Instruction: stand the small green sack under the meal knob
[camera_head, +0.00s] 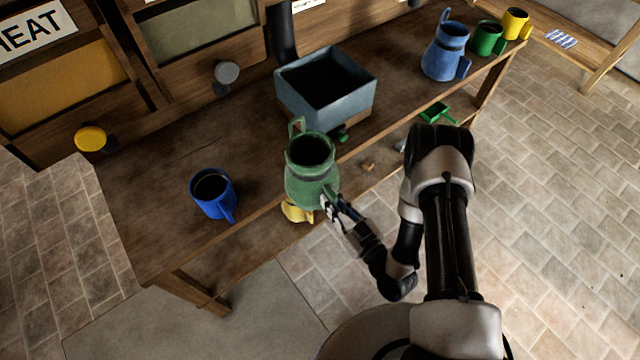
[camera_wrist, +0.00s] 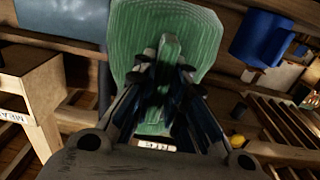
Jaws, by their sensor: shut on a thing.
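My gripper (camera_head: 332,208) is shut on the handle of a green jug (camera_head: 309,185), at the jug's front right side. In the wrist view the fingers (camera_wrist: 163,85) close around the green handle, with the jug body (camera_wrist: 205,35) behind it. The jug looks upright, at the front edge of the bench; I cannot tell whether it touches the bench. I see no green sack. A yellow knob (camera_head: 90,139) and a grey knob (camera_head: 226,72) stick out below the bins at the back. I can read no meal label on either.
On the wooden bench (camera_head: 150,225) are a blue mug (camera_head: 212,198), a grey-blue open box (camera_head: 335,105), and at the far right a blue jug (camera_head: 445,58), green mug (camera_head: 487,40) and yellow mug (camera_head: 514,24). A green scoop-like thing (camera_head: 436,112) and a yellow thing (camera_head: 296,211) lie lower.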

